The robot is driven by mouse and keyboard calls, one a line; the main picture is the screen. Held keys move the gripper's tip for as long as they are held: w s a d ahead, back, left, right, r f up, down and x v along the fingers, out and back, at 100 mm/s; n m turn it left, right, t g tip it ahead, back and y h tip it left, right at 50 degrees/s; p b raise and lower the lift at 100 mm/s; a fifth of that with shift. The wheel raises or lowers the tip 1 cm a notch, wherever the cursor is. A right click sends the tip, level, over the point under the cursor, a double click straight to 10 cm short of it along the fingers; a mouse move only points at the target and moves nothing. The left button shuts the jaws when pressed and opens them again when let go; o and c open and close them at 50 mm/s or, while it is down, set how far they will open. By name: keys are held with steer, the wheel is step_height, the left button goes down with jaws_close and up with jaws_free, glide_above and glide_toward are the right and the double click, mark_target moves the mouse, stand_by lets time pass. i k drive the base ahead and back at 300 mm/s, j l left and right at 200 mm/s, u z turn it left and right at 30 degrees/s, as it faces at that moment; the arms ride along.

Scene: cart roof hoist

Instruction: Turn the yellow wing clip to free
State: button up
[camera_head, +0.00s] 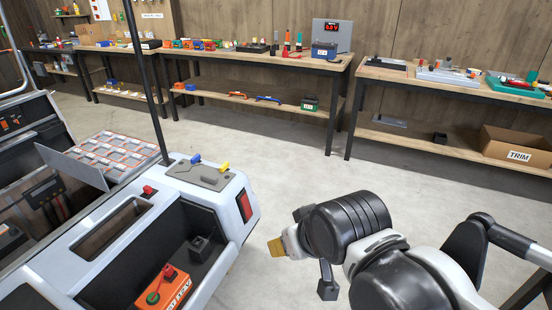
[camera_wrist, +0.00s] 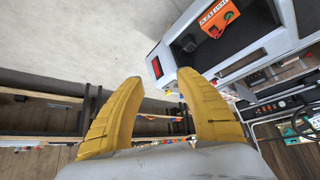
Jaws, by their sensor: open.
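A small yellow wing clip (camera_head: 224,167) sits on a grey plate (camera_head: 202,176) on top of the white cart's corner. A blue clip (camera_head: 196,159) stands on the same plate, to its left. The exact turn of the yellow clip is too small to tell. My gripper (camera_head: 277,248) is to the right of the cart and apart from it, touching nothing. In the wrist view my gripper (camera_wrist: 160,80) shows two yellow fingers spread open with nothing between them.
The cart (camera_head: 60,262) has a dark post and a red light (camera_head: 244,205) near the plate. An orange box (camera_head: 165,289) sits in its recess, also visible in the wrist view (camera_wrist: 216,18). Workbenches (camera_head: 260,58) line the wall. Bare floor (camera_head: 290,180) lies between.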

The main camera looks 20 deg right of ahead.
mark_target(225, 167)
steer(key=i+l+u, duration=0.15)
steer(key=i+l, duration=0.2)
steer(key=i, duration=0.25)
steer(key=i+l+u, duration=0.1)
steer(key=i+l, duration=0.3)
steer(key=i, duration=0.2)
